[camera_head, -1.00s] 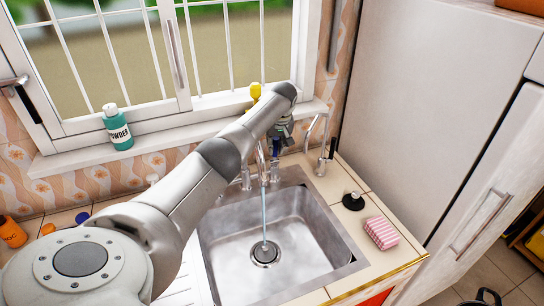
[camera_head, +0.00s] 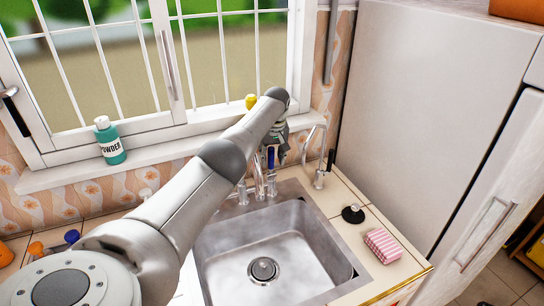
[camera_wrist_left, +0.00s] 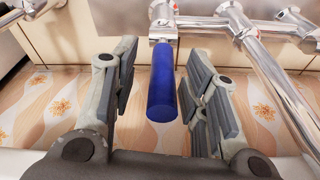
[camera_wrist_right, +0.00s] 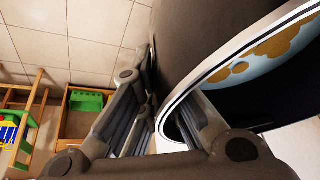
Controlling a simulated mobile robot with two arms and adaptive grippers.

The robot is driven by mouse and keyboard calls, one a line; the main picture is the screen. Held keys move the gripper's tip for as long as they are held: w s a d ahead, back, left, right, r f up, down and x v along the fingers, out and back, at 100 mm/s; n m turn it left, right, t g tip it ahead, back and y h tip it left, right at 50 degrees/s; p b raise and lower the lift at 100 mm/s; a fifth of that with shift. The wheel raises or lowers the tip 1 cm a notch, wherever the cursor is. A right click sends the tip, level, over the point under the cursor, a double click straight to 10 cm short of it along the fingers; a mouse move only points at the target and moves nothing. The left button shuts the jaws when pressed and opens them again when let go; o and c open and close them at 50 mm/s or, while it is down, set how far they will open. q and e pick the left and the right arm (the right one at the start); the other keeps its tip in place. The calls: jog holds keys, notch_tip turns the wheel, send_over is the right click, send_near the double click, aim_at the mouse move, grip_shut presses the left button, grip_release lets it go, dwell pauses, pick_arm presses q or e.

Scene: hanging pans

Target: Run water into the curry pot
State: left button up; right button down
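The metal sink (camera_head: 305,245) stands under the window with its faucet (camera_head: 258,182) behind the basin; no water stream shows and no pot is in the basin. My left gripper (camera_head: 283,150) is behind the faucet. In the left wrist view, its fingers stand apart on either side of the faucet's blue handle (camera_wrist_left: 162,85), with gaps beside it. In the right wrist view, the dark curry pot (camera_wrist_right: 195,45) has a pale rim and yellow-brown stains inside. My right gripper (camera_wrist_right: 168,125) has its fingers on both sides of the pot's rim. The pot is outside the head view.
A second slim tap (camera_head: 318,165), a black stopper (camera_head: 353,213) and a pink striped sponge (camera_head: 383,245) are right of the basin. A powder bottle (camera_head: 110,142) stands on the sill. A tall white cabinet (camera_head: 430,110) closes off the right side.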

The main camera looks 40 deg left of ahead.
jog(key=shift+r, duration=0.1)
pick_arm(q)
notch_tip(320, 180, up, 12)
jog(key=s+d, duration=0.1)
jog(key=d, duration=0.1)
pick_arm(e)
jog(key=shift+a, duration=0.1)
dwell(0.5)
pick_arm(q)
jog(key=shift+s+f, duration=0.1)
jog(key=shift+f, duration=0.05)
